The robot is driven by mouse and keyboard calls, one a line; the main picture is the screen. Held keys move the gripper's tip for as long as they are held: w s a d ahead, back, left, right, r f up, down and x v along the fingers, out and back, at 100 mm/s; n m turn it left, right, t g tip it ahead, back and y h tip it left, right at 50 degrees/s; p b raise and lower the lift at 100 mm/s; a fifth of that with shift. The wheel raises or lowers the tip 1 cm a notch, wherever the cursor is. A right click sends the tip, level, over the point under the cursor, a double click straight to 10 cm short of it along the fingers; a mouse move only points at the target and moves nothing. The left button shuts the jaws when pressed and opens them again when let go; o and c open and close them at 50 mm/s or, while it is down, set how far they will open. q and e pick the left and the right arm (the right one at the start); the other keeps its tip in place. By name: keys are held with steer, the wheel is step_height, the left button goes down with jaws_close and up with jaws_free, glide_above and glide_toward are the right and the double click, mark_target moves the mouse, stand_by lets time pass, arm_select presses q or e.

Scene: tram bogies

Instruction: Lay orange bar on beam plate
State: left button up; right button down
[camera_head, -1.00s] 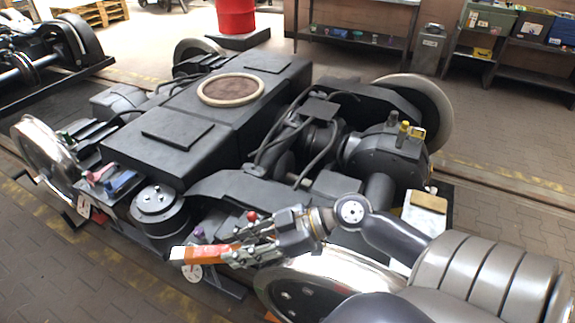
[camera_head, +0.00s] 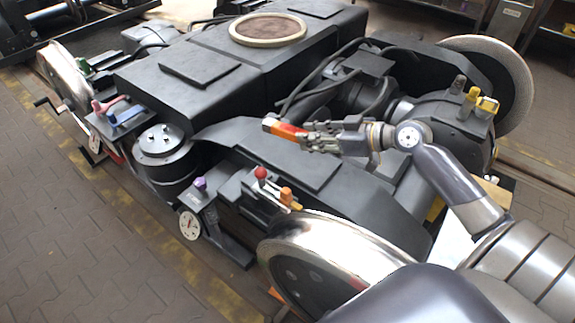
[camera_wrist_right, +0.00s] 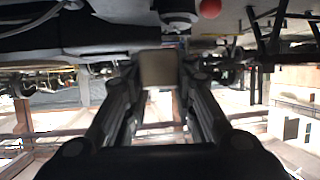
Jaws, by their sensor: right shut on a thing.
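The orange bar (camera_head: 286,130), with a pale end, is held in my right gripper (camera_head: 312,138), which is shut on it. The bar lies roughly level in the head view and appears over the side beam; its exact height above it cannot be told. The beam plate (camera_head: 295,170) looks like the flat dark plate on the near side beam, below the bar in the picture. In the right wrist view a blunt beige end of the bar (camera_wrist_right: 158,68) shows between the fingers. My left gripper is not in view.
A red-knobbed lever (camera_head: 261,174) and a small orange block (camera_head: 286,195) stand on the beam's near side. A round gauge (camera_head: 190,225) hangs below. A shiny wheel (camera_head: 335,250) is in front. Hoses (camera_head: 320,75) and a yellow-topped fitting (camera_head: 486,106) stand behind and right.

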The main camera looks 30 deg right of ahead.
steer(key=w+d+f+m+h+b, duration=0.1)
steer(key=w+d+f+b, duration=0.1)
steer(key=d+f+b, duration=0.15)
steer(key=t+b, duration=0.1)
steer(key=b, duration=0.1)
glide_above(318, 169)
steer(key=shift+m, duration=0.3)
step_height(318, 169, down, 6)
steer(key=shift+r, duration=0.1)
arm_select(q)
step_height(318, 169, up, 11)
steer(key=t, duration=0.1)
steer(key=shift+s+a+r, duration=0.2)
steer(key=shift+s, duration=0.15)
arm_select(e)
steer(key=shift+f, duration=1.8)
arm_select(q)
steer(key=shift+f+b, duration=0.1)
steer(key=shift+b, duration=0.2)
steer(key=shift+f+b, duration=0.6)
arm_select(e)
steer(key=shift+f, duration=0.6)
steer(key=c, duration=1.3)
jaws_free()
steer(key=shift+h, duration=0.3)
